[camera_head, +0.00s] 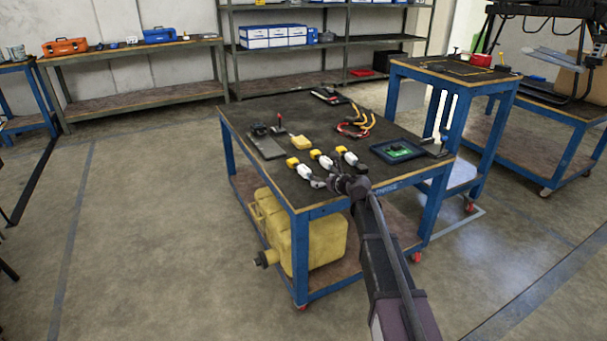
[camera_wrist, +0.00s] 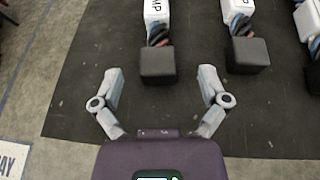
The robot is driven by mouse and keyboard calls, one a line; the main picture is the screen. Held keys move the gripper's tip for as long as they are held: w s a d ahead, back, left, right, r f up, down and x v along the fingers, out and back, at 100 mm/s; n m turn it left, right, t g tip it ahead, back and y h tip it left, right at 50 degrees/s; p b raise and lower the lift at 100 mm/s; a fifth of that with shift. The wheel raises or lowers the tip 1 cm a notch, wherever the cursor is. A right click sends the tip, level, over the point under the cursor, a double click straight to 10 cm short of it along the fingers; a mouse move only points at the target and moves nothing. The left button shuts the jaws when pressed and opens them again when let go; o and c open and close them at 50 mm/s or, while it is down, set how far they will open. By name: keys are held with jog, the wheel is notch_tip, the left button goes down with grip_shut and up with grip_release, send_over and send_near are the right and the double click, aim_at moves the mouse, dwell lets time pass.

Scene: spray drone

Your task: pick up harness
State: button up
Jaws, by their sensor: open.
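Three short cable assemblies lie side by side on the dark mat of the blue-legged cart. The left one (camera_head: 300,168), middle one (camera_head: 321,160) and right one (camera_head: 349,157) have yellow ends and white bodies. In the wrist view, the left assembly (camera_wrist: 157,10) has a white lettered body, coloured wires and a dark block (camera_wrist: 158,65). The middle assembly (camera_wrist: 238,12) lies to its right, the third at the right edge. My gripper (camera_wrist: 160,72) is open and empty, with the left dark block between its fingertips in the picture. Height above it is unclear.
A red and orange cable loop (camera_head: 356,124), a green-screened device (camera_head: 398,150), a yellow block (camera_head: 301,143) and a dark tray with a small lever (camera_head: 267,143) share the cart top. A yellow tank (camera_head: 320,240) sits on its lower shelf. A taller cart (camera_head: 455,75) stands behind right.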

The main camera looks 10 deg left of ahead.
aim_at(317, 180)
jog(key=shift+b+x, duration=0.9)
jog(key=shift+x, duration=1.6)
jog(key=shift+s+a, duration=0.1)
jog(key=shift+s, duration=0.05)
grip_shut()
